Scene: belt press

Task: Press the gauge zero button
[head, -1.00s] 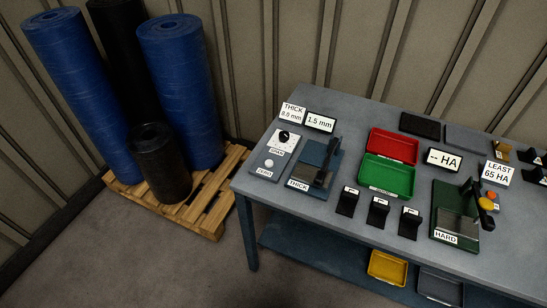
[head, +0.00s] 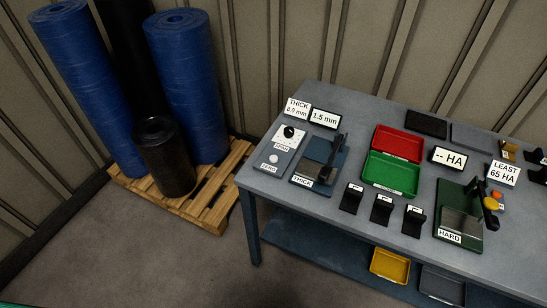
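The gauge zero button (head: 273,159) is a small white round button on a grey panel (head: 284,163) at the left end of the bench. A label reading ZERO sits just below it, and a black knob (head: 289,132) on a white plate is above it. The blue thickness gauge (head: 324,158), labelled THICK, stands right of the panel, with a dark lever. Its display (head: 324,118) reads 1.5 mm. Neither of my grippers shows in the head view.
The grey bench (head: 350,108) also holds a red tray (head: 398,143), a green tray (head: 391,174), several black stands and a green hardness tester (head: 458,217). A pallet (head: 215,207) with blue and black rolls stands left. The floor in front is clear.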

